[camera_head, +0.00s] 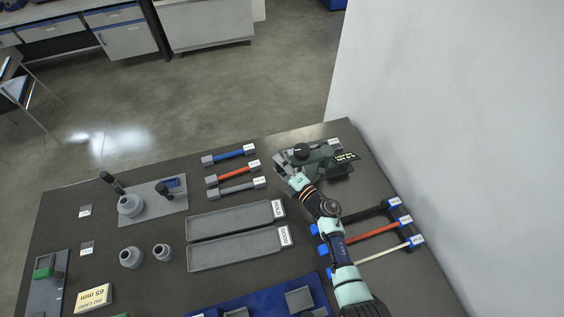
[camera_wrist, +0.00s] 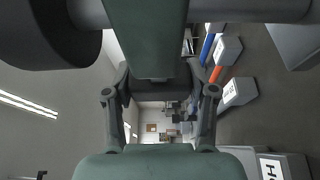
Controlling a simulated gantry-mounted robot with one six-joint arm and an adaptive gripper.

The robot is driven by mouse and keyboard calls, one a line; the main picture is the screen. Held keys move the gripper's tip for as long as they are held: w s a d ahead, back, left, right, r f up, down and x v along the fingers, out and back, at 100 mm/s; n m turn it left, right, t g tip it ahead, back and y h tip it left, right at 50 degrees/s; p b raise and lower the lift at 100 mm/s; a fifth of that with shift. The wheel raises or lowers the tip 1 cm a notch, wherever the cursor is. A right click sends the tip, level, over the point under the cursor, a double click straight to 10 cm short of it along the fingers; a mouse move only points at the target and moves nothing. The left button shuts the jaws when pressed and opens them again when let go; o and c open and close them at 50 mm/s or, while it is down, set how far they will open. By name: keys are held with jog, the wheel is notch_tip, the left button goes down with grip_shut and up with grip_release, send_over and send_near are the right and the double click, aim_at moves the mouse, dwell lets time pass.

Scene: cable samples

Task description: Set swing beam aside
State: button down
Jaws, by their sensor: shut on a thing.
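My gripper (camera_head: 283,165) is at the back right of the table, at the left side of a dark grey-green device. In the wrist view its two fingers (camera_wrist: 160,90) close on a grey-green bar (camera_wrist: 147,40), which I take to be the swing beam. The bar runs up out of that picture. A dark round part (camera_wrist: 50,35) and a grey cylinder (camera_wrist: 240,10) show near it. In the head view the device carries a black knob (camera_head: 302,149) and a small dark panel with lit marks (camera_head: 346,157). I cannot tell whether the beam is still joined to the device.
Blue, red and grey cable samples (camera_head: 232,154) lie left of my gripper. Two long grey trays (camera_head: 237,250), labelled HOLD and GOOD, lie in front of them. More cables on blue-ended holders (camera_head: 372,232) lie right of my arm. A wall (camera_head: 440,110) stands close at the right.

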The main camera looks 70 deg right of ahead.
jog(key=shift+c, duration=1.7)
grip_release()
jog(key=shift+s, duration=0.1)
jog(key=v, duration=1.2)
jog(key=shift+f, duration=0.1)
